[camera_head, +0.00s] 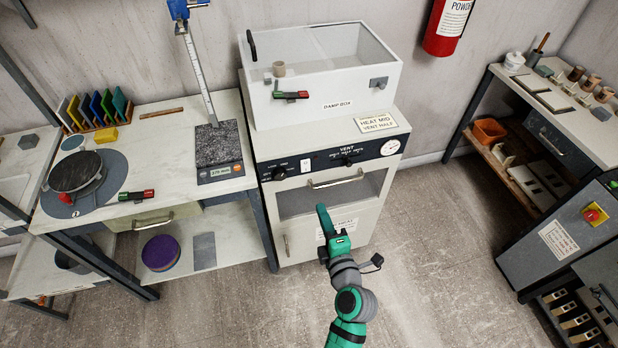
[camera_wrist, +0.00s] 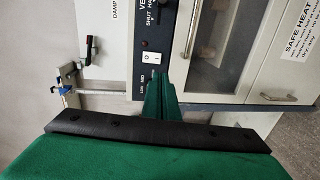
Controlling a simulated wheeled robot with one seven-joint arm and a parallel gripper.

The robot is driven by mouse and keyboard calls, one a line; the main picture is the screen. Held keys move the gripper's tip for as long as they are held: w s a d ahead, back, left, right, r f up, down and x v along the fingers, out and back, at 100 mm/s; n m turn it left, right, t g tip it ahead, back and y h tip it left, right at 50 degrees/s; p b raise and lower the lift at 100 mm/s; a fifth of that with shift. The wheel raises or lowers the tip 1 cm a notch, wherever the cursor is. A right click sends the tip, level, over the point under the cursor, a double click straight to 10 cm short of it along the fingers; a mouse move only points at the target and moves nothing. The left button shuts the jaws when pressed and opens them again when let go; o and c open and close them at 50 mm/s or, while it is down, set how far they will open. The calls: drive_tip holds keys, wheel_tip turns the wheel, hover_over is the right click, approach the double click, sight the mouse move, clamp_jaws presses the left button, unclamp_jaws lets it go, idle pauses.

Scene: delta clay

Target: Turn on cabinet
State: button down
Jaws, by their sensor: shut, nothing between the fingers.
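The cabinet (camera_head: 294,224) is a cream unit with a dark control panel and a glass-fronted door, standing at the centre of the head view. A small white rocker switch (camera_head: 306,166) sits on the panel between two black knobs. In the wrist view, turned on its side, the white switch (camera_wrist: 152,58) with O and I marks shows beside a small red lamp (camera_wrist: 145,44). My green gripper (camera_head: 322,213) is shut and empty, in front of the cabinet door in the head view. In the wrist view its fingers (camera_wrist: 160,92) point towards the panel and cover part of it below the switch.
A white damp box (camera_head: 320,105) stands on the cabinet. A door handle (camera_head: 336,179) juts out below the panel. A worktable (camera_head: 170,170) with a scale is to the left. A grey machine (camera_head: 560,235) and bench are to the right. Floor between is clear.

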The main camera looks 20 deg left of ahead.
sight(306, 170)
drive_tip(key=shift+w+a+r, duration=0.15)
drive_tip(key=x, duration=1.4)
drive_tip(key=shift+a, duration=0.15)
